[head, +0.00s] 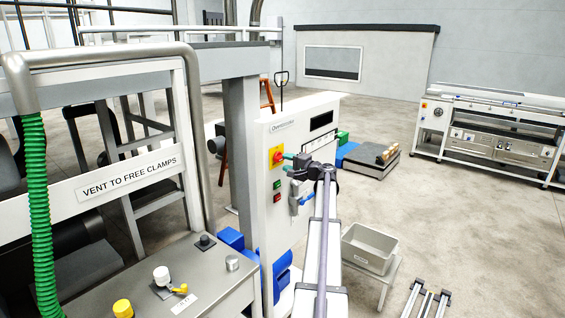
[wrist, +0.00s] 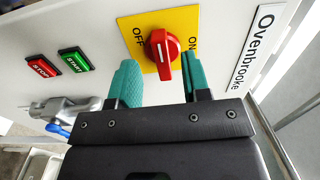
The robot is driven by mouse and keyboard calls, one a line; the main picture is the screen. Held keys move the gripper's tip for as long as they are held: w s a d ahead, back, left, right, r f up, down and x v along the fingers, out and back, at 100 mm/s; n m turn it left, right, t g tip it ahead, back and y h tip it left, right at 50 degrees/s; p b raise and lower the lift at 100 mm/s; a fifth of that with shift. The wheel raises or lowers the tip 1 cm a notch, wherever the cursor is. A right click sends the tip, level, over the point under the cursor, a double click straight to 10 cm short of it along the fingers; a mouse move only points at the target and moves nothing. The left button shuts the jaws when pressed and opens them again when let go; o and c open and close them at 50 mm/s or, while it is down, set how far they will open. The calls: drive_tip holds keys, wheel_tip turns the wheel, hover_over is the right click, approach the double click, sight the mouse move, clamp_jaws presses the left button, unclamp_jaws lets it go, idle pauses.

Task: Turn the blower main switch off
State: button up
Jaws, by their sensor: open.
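The blower main switch (wrist: 163,47) is a red rotary knob on a yellow plate (wrist: 193,22) marked OFF and ON. In the wrist view OFF is left of the knob and ON is right of it. The knob's grip runs roughly up and down in that view; I cannot tell which label it is set to. In the head view the switch (head: 277,156) is on the front of the white cabinet (head: 284,221). My gripper (wrist: 157,62) is open, its teal fingers on either side of the knob, with visible gaps. It also shows in the head view (head: 287,162).
A green START button (wrist: 75,61) and a red STOP button (wrist: 43,68) sit on the same panel. A grey valve with a blue handle (wrist: 58,131) projects beside them. A grey bin (head: 370,248) stands right of the cabinet. The floor beyond is mostly clear.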

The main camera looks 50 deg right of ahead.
drive_tip(key=s, duration=0.7)
drive_tip(key=shift+s, duration=0.4)
drive_tip(key=shift+a, duration=0.1)
drive_tip(key=a+f+n+g+y+b, duration=0.15)
drive_tip(key=a+f+n+g, duration=0.4)
drive_tip(key=a, duration=1.05)
drive_tip(key=a+f+n+g+y+b, duration=0.1)
drive_tip(key=a+f+n+g+y, duration=0.15)
drive_tip(key=a+f+g, duration=0.8)
drive_tip(key=s+a+f+n+h+b, duration=0.1)
drive_tip(key=s+a+f+n, duration=0.1)
drive_tip(key=a, duration=1.2)
drive_tip(key=s+a+f+n+g+h+b, duration=0.1)
drive_tip(key=a+n, duration=0.3)
drive_tip(key=a, duration=1.1)
drive_tip(key=s+a+f+n+g+h+b, duration=0.1)
drive_tip(key=s+a+f+n, duration=0.2)
drive_tip(key=a, duration=1.1)
drive_tip(key=shift+a+f+n+h, duration=0.3)
drive_tip(key=shift+a+f+n, duration=0.1)
drive_tip(key=shift+f+n, duration=0.15)
